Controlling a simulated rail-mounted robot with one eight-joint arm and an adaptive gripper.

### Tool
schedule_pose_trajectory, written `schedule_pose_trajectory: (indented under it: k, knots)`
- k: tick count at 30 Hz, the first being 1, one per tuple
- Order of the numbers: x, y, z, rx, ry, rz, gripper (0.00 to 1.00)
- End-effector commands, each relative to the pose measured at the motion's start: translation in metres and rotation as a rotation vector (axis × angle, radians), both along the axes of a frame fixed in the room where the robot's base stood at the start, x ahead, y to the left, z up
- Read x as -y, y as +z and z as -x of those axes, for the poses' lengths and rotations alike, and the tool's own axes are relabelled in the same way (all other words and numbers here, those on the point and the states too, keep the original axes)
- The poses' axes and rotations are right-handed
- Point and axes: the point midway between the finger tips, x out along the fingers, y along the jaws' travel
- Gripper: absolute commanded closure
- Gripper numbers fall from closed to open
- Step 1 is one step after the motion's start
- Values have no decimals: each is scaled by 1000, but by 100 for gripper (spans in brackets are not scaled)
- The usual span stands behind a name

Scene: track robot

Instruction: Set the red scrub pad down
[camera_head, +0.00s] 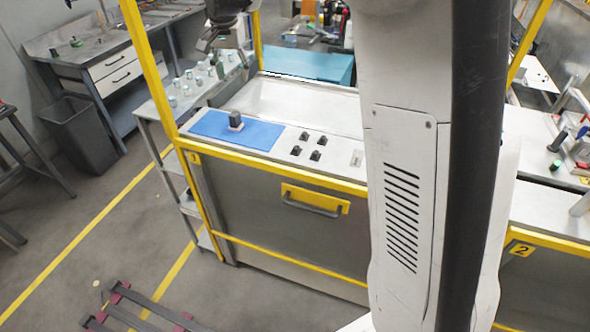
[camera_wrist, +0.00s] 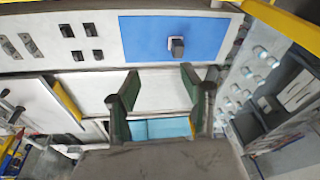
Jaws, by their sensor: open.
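A small dark block on a pale base (camera_head: 235,121) stands upright on the blue mat (camera_head: 262,135). I see no clearly red pad, and cannot tell whether this block is the scrub pad. The block (camera_wrist: 176,47) also shows on the mat (camera_wrist: 140,38) in the wrist view. My gripper (camera_wrist: 160,76) is open, with its green-lined fingers apart and nothing between them. It is apart from the block. In the head view my gripper (camera_head: 215,42) is high behind the mat, partly cut off by the top edge.
The mat lies on a pale worktop (camera_head: 297,101) with several black switches (camera_head: 313,149) to its right. Yellow posts (camera_head: 150,70) frame the worktop. A side shelf with several small jars (camera_head: 180,83) stands at left. A teal box (camera_head: 310,66) is behind.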

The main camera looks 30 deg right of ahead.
Motion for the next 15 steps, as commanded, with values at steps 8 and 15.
schedule_pose_trajectory:
  k: [8,15]
  knots:
    - [2,33,87,81,138,18,58]
    - [3,41,163,151,253,44,58]
